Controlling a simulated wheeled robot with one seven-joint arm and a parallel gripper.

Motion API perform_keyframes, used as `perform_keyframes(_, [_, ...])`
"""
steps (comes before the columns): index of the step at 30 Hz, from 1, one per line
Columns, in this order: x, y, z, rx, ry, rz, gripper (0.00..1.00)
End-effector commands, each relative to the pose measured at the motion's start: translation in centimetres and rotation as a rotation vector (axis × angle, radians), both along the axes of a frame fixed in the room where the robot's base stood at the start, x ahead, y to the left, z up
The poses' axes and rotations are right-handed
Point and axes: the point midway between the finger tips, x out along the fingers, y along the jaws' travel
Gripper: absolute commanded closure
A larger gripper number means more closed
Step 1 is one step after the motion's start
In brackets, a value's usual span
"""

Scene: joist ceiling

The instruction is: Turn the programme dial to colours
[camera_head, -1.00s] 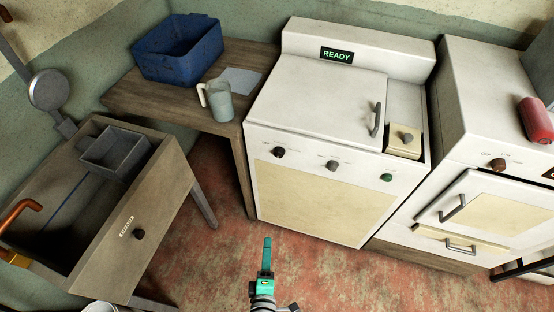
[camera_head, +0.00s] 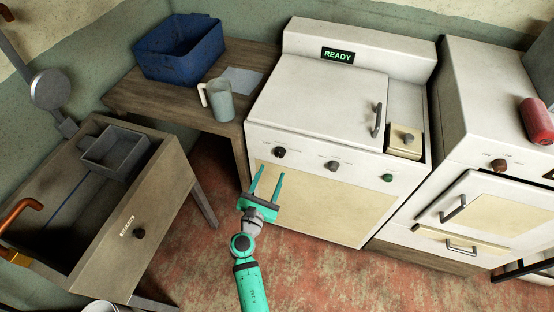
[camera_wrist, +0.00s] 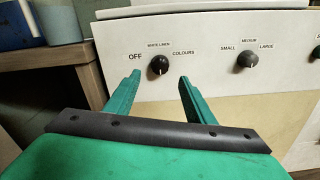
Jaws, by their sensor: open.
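The programme dial (camera_head: 279,153) is a dark round knob at the left of the white washing machine's front panel (camera_head: 305,160). In the wrist view the dial (camera_wrist: 158,65) has OFF to its left, WHITE LINEN above and COLOURS to its upper right. Its pointer is too small to read surely. My gripper (camera_head: 270,170) is open and empty, in front of the machine and just below the dial in the head view. In the wrist view its two fingertips (camera_wrist: 160,77) stand to either side of the dial, apparently short of it.
A second dial (camera_wrist: 247,60) marked SMALL, MEDIUM and LARGE is to the right, then a green button (camera_head: 386,178). The machine's display (camera_head: 337,55) reads READY. A wooden table (camera_head: 150,100) with a jug (camera_head: 218,101) and blue crate (camera_head: 180,50) stands left.

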Motion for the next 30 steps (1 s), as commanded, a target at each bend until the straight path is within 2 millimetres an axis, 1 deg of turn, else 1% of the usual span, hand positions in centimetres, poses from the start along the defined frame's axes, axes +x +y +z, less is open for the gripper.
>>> perform_keyframes(1, [1.0, -0.4, 0.1, 0.0, -0.001, -0.002, 0.51])
perform_keyframes(6, [3.8, -1.3, 0.0, 0.002, -0.001, -0.001, 0.51])
perform_keyframes(12, [6.3, -2.1, 0.0, 0.002, 0.0, -0.001, 0.51])
perform_keyframes(18, [7.3, -2.5, 0.0, 0.003, 0.0, -0.001, 0.51])
perform_keyframes(26, [7.4, -2.4, 0.0, 0.003, 0.0, 0.0, 0.51])
perform_keyframes(29, [7.4, -2.4, 0.0, 0.003, 0.0, 0.0, 0.72])
perform_keyframes(30, [7.3, -2.4, 0.0, 0.003, 0.0, 0.0, 0.82])
